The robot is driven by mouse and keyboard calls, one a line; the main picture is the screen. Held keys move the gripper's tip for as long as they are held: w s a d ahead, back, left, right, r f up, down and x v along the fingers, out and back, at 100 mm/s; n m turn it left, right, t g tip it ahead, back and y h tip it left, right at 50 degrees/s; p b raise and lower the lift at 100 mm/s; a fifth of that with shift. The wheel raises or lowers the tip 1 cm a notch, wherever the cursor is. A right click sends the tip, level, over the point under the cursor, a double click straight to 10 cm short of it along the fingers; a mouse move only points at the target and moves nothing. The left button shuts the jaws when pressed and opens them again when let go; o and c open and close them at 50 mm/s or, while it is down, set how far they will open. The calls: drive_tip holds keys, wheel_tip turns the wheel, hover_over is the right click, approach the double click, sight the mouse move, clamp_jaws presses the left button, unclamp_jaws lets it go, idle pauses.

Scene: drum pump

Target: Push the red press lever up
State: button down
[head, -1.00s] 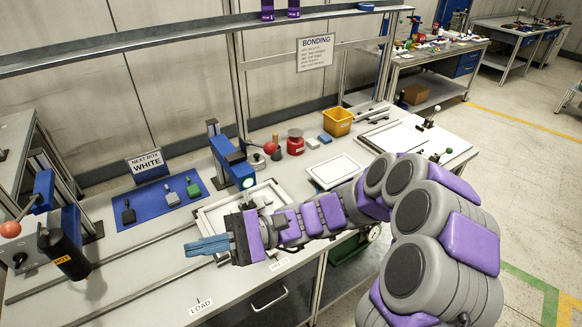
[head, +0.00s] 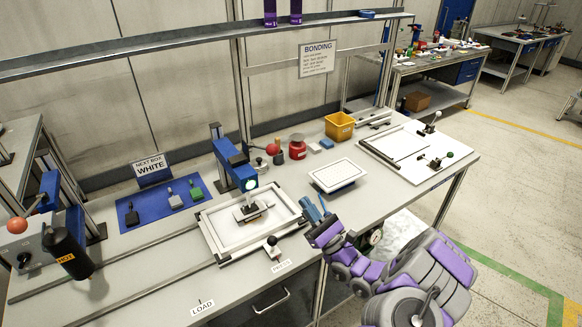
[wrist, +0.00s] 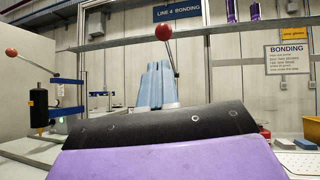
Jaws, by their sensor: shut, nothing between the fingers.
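A red ball (head: 273,148), apparently the press lever's knob, shows beside the blue press (head: 235,165) in the head view. In the wrist view, a red-knobbed lever (wrist: 164,32) stands with its ball high and its thin rod running down behind my fingers. My gripper (head: 314,203) has blue fingers, shut and empty, right of the white press fixture and in front of the white tray. In the wrist view my gripper (wrist: 160,66) points at the lever; contact cannot be told.
A hot press (head: 68,250) with an orange-red knob stands at the left. A white framed fixture (head: 215,236) sits under the blue press. A white tray (head: 339,174), red container (head: 297,149) and yellow bin (head: 339,126) stand near the gripper.

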drive_tip(key=shift+w+d+f+m+t+h, duration=0.15)
drive_tip(key=shift+d+f+m+t+h, duration=0.15)
drive_tip(key=shift+d+f, duration=0.1)
drive_tip(key=shift+a+r, duration=0.1)
drive_tip(key=shift+a, duration=0.1)
drive_tip(key=b+x, duration=0.2)
drive_tip(key=x, duration=1.1)
drive_tip(key=shift+w+a+r+b, duration=0.2)
drive_tip(key=shift+w+a+b, duration=0.05)
drive_tip(key=shift+b, duration=0.1)
